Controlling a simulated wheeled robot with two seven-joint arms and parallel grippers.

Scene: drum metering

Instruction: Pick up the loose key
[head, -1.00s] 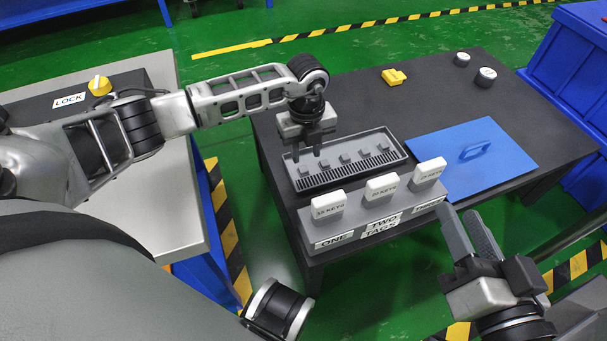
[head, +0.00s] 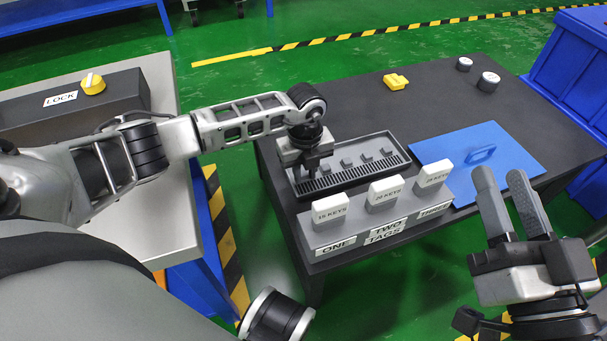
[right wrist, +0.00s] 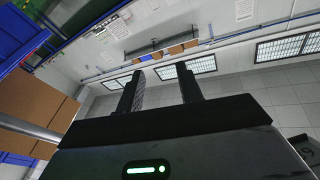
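A small yellow piece (head: 395,81) lies on the far part of the dark table; I cannot tell whether it is the loose key. A grey tray (head: 400,151) holds a row of small grey blocks and a slotted strip. My left gripper (head: 306,175) points down into the tray's left end and hides part of it; whether its fingers are shut on anything is not clear. My right gripper (head: 508,185) is raised at the right, fingers up, open and empty. It also shows open in the right wrist view (right wrist: 160,88).
White blocks marked with key counts (head: 330,208) stand on a grey stand labelled ONE, TWO TAGS and THREE. A blue panel with a handle (head: 515,155) lies to its right. Two round knobs (head: 488,80) sit at the back. A LOCK box with a yellow knob (head: 93,83) is at left.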

